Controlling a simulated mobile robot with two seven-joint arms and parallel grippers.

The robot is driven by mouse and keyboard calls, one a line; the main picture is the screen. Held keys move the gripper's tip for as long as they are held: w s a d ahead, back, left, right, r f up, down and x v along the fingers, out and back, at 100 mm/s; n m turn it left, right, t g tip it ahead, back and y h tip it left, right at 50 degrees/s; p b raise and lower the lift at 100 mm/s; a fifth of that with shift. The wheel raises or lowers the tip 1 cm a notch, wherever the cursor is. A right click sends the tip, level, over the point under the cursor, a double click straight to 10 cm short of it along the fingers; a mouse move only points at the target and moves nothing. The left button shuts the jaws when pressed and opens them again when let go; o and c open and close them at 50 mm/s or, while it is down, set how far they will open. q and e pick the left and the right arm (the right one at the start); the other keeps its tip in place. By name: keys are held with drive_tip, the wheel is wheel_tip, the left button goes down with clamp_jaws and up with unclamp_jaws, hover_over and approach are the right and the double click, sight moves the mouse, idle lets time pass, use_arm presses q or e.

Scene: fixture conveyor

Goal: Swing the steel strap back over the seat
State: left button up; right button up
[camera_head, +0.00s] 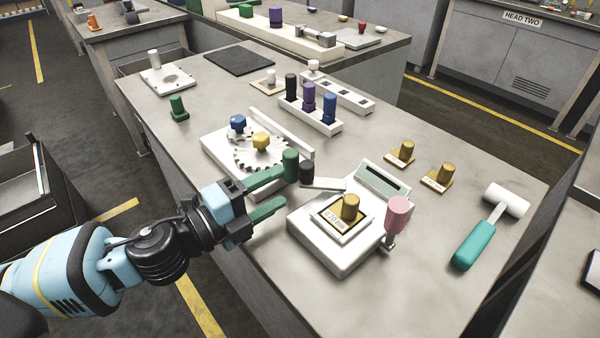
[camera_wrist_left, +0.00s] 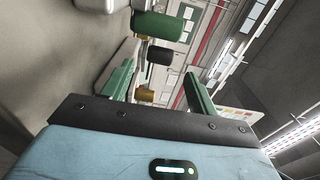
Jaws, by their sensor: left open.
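The steel strap (camera_head: 325,184) is a flat grey bar with a black knob (camera_head: 307,173) at its left end. Its right end reaches to the white scale-like unit (camera_head: 325,253). A brass weight (camera_head: 350,207) stands on a labelled square pad on that unit. I cannot tell which part is the seat. My left gripper (camera_head: 284,188) is open, its green fingers pointing right towards the knob, with nothing visibly held. A green cylinder (camera_head: 290,163) stands by its upper fingertip; contact is unclear. The left wrist view shows the black knob (camera_wrist_left: 160,54) and green cylinder (camera_wrist_left: 158,25) beyond the fingers (camera_wrist_left: 162,78).
A white gear fixture (camera_head: 220,150) with blue and yellow knobs lies behind the gripper. A white rack (camera_head: 322,124) holds black, purple and blue pegs. A pink-topped post (camera_head: 396,215) stands beside the scale unit. Brass weights (camera_head: 440,177) and a teal-handled mallet (camera_head: 477,241) are at right.

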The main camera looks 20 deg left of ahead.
sight(300, 175)
use_arm(q)
drive_tip(key=x, duration=0.5)
drive_tip(key=shift+r+p, duration=0.1)
drive_tip(key=shift+p, duration=0.2)
drive_tip(key=shift+w+d, duration=0.45)
drive_tip(key=shift+w, duration=0.1)
